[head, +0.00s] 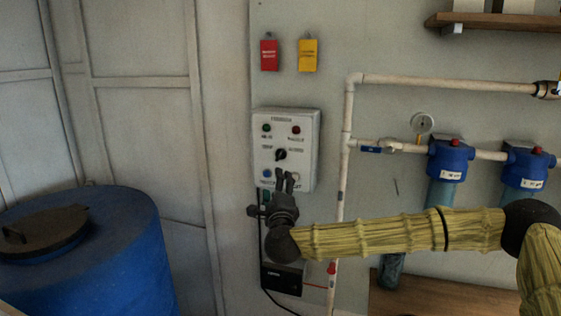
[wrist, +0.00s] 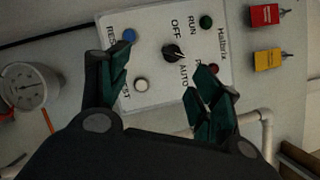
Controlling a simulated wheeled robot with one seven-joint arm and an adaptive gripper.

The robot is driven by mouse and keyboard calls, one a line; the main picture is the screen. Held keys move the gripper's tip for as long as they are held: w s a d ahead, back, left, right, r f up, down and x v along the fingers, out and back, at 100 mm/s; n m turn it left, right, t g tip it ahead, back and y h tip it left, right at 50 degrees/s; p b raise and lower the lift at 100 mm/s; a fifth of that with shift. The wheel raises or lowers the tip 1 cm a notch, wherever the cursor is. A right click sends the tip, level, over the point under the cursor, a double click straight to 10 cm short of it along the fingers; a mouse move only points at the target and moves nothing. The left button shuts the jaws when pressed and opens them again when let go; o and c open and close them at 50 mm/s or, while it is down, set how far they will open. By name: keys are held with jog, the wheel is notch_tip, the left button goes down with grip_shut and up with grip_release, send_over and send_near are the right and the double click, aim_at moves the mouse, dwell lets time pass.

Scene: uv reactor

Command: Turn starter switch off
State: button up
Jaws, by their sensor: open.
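The starter switch is a black rotary knob (head: 281,155) on a light grey control box (head: 305,120) on the wall. In the wrist view the knob (wrist: 173,53) sits between the printed words OFF and AUTO. Which of the two its pointer marks is hard to tell. The box also has green, red, blue and white buttons or lamps. My gripper (head: 285,180) is at the lower part of the box, below the knob. In the wrist view my gripper (wrist: 165,80) has its fingers spread wide, with the knob beyond and between them, apart from both.
Red (head: 269,55) and yellow (head: 308,55) tags hang above the box. A white pipe (head: 347,120) runs close to its right, leading to blue filter housings (head: 450,160). A blue barrel (head: 130,250) stands at the lower left. A gauge (wrist: 30,86) shows in the wrist view.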

aim_at(280, 157)
jog(key=shift+m+h, duration=0.3)
jog(key=shift+m, duration=0.1)
jog(key=w+r+p, duration=0.1)
jog(key=w, duration=0.2)
jog(key=w+r+p, duration=0.1)
jog(key=w+p, duration=0.1)
jog(key=w, duration=0.1)
jog(key=w+d+r+p, duration=0.1)
jog(key=w+r, duration=0.1)
jog(key=w, duration=0.2)
jog(key=shift+r, duration=0.1)
jog(key=shift+w+p, duration=0.4)
jog(key=shift+w, duration=0.3)
jog(key=c, duration=1)
